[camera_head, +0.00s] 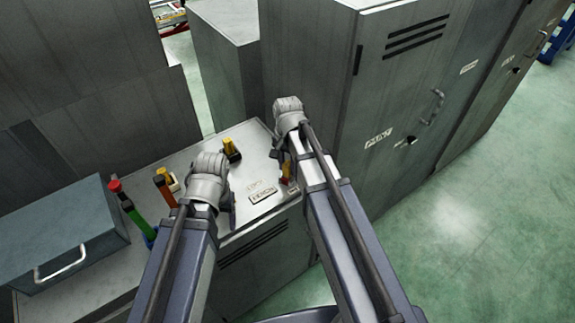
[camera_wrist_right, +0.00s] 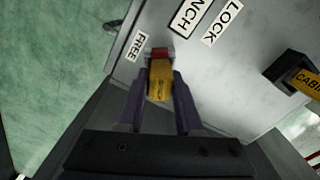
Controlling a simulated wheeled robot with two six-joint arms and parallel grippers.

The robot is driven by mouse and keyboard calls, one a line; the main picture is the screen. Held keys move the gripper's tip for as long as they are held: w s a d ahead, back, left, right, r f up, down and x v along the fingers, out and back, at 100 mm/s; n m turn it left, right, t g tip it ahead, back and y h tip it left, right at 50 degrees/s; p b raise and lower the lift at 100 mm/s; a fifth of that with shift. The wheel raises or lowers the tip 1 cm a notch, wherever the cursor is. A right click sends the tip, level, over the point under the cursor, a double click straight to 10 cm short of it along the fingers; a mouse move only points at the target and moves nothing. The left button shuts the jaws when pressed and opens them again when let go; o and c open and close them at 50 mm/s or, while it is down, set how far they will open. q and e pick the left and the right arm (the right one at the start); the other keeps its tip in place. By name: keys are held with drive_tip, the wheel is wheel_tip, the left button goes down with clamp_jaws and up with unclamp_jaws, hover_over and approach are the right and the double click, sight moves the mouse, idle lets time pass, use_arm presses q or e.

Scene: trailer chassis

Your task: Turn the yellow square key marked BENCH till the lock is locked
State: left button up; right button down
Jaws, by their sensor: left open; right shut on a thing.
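The yellow square key (camera_wrist_right: 159,82) sits between the fingers of my right gripper (camera_wrist_right: 160,92), which is shut on it. A red part (camera_wrist_right: 159,53) shows at the key's far end, beside the FREE label (camera_wrist_right: 137,46). The LOCK label (camera_wrist_right: 222,22) lies further right, past a plate (camera_wrist_right: 190,15) reading NCH, its start cut off. The key's own marking is not readable. In the head view the key (camera_head: 287,172) is partly hidden by my right arm at the bench top's right edge. My left gripper (camera_head: 230,205) is open and empty above the bench top, left of the label plates (camera_head: 262,194).
A yellow-and-black piece (camera_head: 231,150) stands behind on the bench top (camera_head: 240,135); its yellow part reads CABI in the wrist view (camera_wrist_right: 308,80). Red-green (camera_head: 127,205) and orange (camera_head: 164,186) handles stand left, near a blue-grey box (camera_head: 65,235). A tall cabinet (camera_head: 385,100) rises right.

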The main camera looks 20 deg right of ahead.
drive_tip(key=shift+m, duration=0.5)
drive_tip(key=m, duration=0.2)
drive_tip(key=shift+m, duration=0.7)
drive_tip(key=shift+m, duration=1.7)
drive_tip(key=shift+c, duration=2.3)
unclamp_jaws()
